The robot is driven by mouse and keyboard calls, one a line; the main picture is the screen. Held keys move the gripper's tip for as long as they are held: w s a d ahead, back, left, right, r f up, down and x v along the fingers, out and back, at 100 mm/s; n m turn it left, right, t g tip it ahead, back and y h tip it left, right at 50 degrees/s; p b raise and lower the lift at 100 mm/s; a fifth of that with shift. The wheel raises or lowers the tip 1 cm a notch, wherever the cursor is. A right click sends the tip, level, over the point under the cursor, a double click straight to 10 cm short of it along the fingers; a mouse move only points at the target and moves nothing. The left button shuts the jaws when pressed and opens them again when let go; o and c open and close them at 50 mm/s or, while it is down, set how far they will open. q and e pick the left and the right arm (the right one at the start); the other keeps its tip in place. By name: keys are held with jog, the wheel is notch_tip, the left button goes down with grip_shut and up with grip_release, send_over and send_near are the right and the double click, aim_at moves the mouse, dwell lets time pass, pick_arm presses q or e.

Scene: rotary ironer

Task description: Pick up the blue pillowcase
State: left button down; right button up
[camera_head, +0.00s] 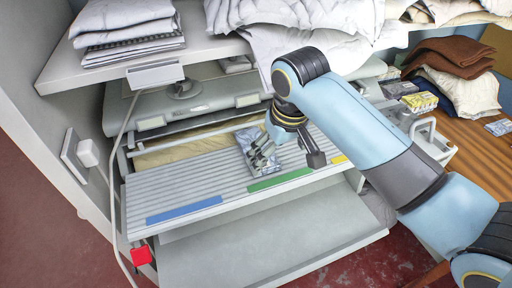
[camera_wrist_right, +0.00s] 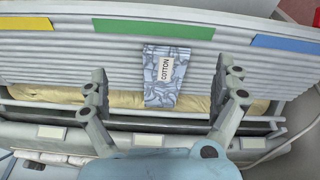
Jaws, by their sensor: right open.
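The blue pillowcase (camera_wrist_right: 165,88) is a folded blue-grey patterned piece with a white COTTON label, lying flat on the ribbed grey feed board (camera_wrist_right: 60,72) of the ironer. In the head view the pillowcase (camera_head: 246,136) is partly hidden by my right gripper (camera_head: 288,156). The right gripper is open. In the right wrist view its fingers (camera_wrist_right: 166,92) stand apart, one to each side of the pillowcase, with nothing held. I cannot tell the exact height of the fingertips above the board. My left gripper is in neither view.
Blue (camera_head: 184,210), green (camera_head: 280,180) and yellow (camera_head: 338,159) strips mark the board's front edge. A shelf (camera_head: 60,70) above carries folded linen (camera_head: 124,38) and white cloth (camera_head: 300,30). A red tag (camera_head: 141,256) hangs at lower left. Brown cloths (camera_head: 450,55) lie at right.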

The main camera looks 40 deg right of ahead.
aim_at(244, 137)
jog(key=shift+m, duration=0.6)
jog(key=w, duration=0.6)
jog(key=w+d, duration=0.1)
jog(key=w, duration=0.1)
jog(key=shift+w+r, duration=0.1)
jog(key=shift+w, duration=0.3)
jog(key=x, duration=0.7)
jog(key=shift+w, duration=0.1)
jog(key=c, duration=1.3)
jog(key=shift+r+p, duration=0.15)
jog(key=shift+p, duration=0.3)
